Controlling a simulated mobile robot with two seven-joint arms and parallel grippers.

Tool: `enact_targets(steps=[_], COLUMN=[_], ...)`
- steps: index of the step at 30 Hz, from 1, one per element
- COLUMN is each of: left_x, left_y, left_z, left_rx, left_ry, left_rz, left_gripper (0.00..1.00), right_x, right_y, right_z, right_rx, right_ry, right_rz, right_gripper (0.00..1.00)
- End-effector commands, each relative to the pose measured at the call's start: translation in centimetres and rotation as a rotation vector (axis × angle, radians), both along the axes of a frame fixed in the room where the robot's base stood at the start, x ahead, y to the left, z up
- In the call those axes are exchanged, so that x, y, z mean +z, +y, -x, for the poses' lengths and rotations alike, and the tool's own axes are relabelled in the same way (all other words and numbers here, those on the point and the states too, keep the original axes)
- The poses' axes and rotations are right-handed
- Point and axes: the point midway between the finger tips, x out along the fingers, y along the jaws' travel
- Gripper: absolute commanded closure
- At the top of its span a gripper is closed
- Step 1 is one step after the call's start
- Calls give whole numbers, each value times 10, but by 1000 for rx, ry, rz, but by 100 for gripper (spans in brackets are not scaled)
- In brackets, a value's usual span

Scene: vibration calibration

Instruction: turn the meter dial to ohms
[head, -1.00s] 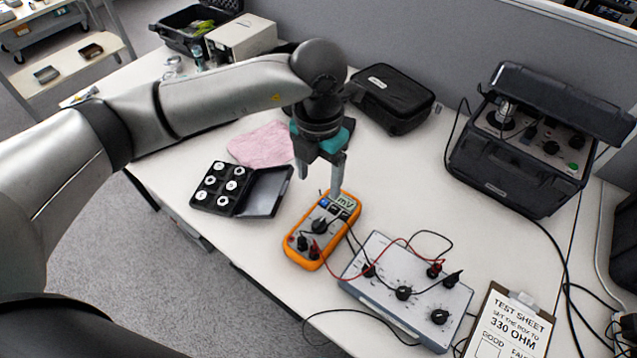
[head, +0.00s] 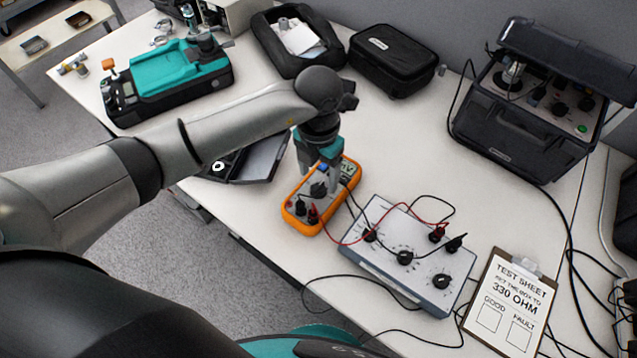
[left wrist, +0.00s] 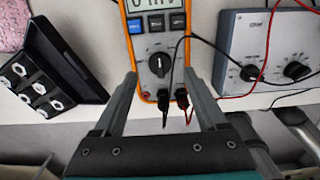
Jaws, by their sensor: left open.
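The orange meter (head: 292,214) lies on the table, with its display, buttons and probe leads. Its black round dial (head: 318,190) sits mid-face; in the left wrist view the dial (left wrist: 160,64) has a white pointer mark that points roughly up. My left gripper (head: 319,172) is open over the meter and points down. In the left wrist view my left gripper (left wrist: 160,82) has its fingers apart, one either side of the dial area, with nothing between them gripped. Contact with the meter cannot be told. My right gripper is not seen.
A grey resistance box (head: 385,262) wired to the meter lies to its right, with a test sheet clipboard (head: 508,305) beyond. A black pouch (head: 392,66) and large instrument case (head: 530,110) stand behind. Cables cross the front.

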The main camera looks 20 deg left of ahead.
Motion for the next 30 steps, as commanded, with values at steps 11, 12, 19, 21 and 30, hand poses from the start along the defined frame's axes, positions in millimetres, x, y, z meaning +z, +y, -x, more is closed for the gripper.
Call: enact_targets(steps=[11,12,19,21,30], left_x=[-36,-36,-36,-36,-36], left_y=[0,0,0,0,0], left_z=[0,0,0,0,0], left_rx=[-1,-1,-1,-1,-1], left_ry=[-1,-1,-1,-1,-1], left_rz=[0,0,0,0,0], left_gripper=[26,26,29,37,71], right_x=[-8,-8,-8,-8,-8], right_y=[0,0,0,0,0], right_z=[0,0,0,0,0], right_rx=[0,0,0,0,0], right_ry=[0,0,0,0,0], right_rz=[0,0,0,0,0], right_gripper=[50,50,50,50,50])
